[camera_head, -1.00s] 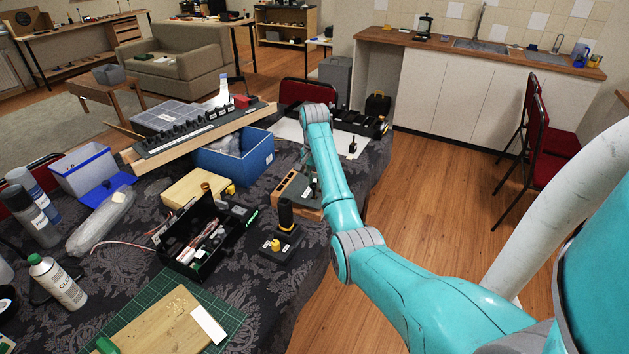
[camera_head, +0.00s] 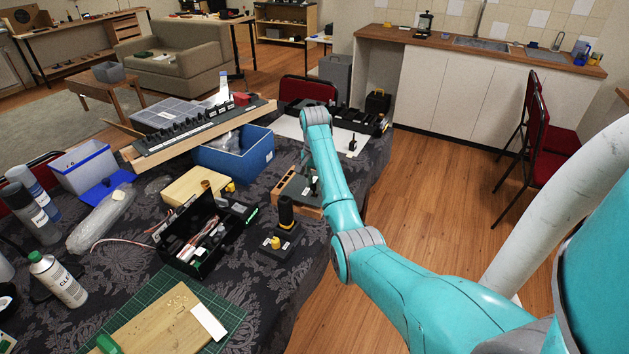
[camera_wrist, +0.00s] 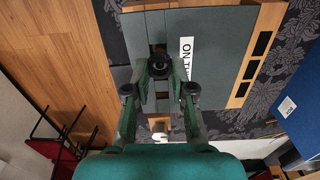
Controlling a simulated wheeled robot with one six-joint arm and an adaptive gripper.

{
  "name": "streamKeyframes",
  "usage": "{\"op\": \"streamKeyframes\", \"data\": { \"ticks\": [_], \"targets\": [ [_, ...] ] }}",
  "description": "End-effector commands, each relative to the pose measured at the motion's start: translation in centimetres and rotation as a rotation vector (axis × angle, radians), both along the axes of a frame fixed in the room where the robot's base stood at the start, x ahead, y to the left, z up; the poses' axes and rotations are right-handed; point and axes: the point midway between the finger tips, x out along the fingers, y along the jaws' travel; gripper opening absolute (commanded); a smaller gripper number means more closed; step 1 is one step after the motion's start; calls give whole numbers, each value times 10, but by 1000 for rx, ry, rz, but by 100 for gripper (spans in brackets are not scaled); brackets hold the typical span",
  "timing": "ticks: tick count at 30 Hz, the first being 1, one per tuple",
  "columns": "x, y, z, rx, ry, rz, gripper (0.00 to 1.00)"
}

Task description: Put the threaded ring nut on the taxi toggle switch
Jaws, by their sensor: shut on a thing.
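My gripper (camera_wrist: 162,82) shows in the wrist view, its two fingers closed in over a grey panel. A small dark round piece (camera_wrist: 160,66), which looks like the ring nut, sits between the fingertips. The taxi toggle switch cannot be made out apart from it, so I cannot tell whether the ring is around the switch or above it. The grey panel (camera_wrist: 220,35) has a white label partly reading "ON T" beside the fingers. In the head view the panel (camera_head: 292,187) lies on a wooden base, and my arm hides most of the gripper.
A blue bin (camera_head: 238,160) and a long switch panel (camera_head: 190,135) stand behind and left. A black toolbox (camera_head: 200,238) and a joystick unit (camera_head: 284,240) stand in front. The table's right edge is close to my arm.

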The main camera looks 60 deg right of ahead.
Motion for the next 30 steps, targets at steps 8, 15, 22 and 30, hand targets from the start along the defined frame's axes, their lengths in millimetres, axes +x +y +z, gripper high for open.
{"op": "streamKeyframes", "data": {
  "ticks": [8, 15, 22, 30],
  "targets": [
    [0, 0, 0, 0, 0, 0, 10],
    [0, 0, -2, 0, 0, 0, 10],
    [0, 0, -7, 1, 1, 0, 10],
    [0, 0, -10, 0, 0, 0, 10]
  ]
}}
